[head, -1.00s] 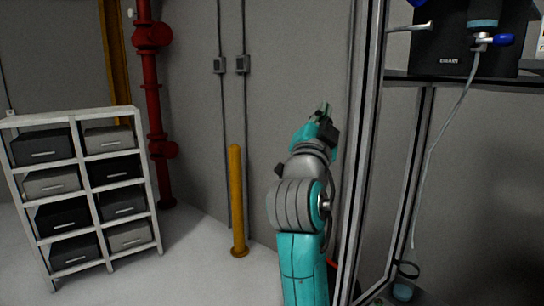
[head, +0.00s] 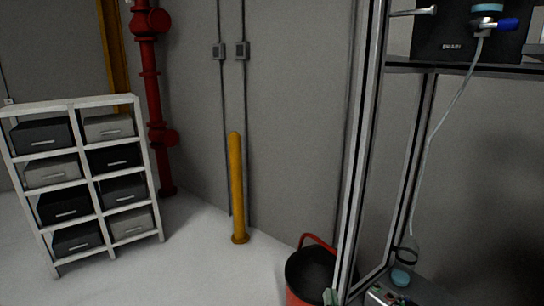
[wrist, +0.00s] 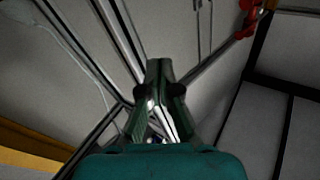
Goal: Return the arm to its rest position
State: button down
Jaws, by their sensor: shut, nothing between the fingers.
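My gripper (wrist: 160,70) shows in the wrist view, its dark green fingers brought together at the tips with nothing between them. The teal housing fills the bottom of that view. Bare wall and metal frame posts lie beyond the fingers, and nothing touches them there. In the head view the arm is no longer in the middle of the picture. A small pale green piece at the bottom edge, in front of the bucket, may be part of my arm, but I cannot tell.
A red bucket (head: 300,284) with a dark inside stands on the floor beside the metal frame post (head: 360,160). A yellow bollard (head: 237,190), a rack (head: 92,216) of drawers and a red pipe (head: 152,95) stand left. A dark shelf (head: 460,68) bears a black box (head: 450,35).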

jog(key=s+d+f+n+g+y, duration=0.1)
jog(key=s+d+f, duration=0.1)
jog(key=s+f, duration=0.7)
jog(key=s+d+f+n+g, duration=0.15)
jog(key=s+f, duration=0.35)
jog(key=s, duration=0.7)
jog(key=s+d+r+g, duration=0.1)
jog(key=s+d+g, duration=0.1)
jog(key=s, duration=2)
jog(key=shift+s+h, duration=0.3)
jog(key=shift+s, duration=0.1)
jog(key=shift+g, duration=0.25)
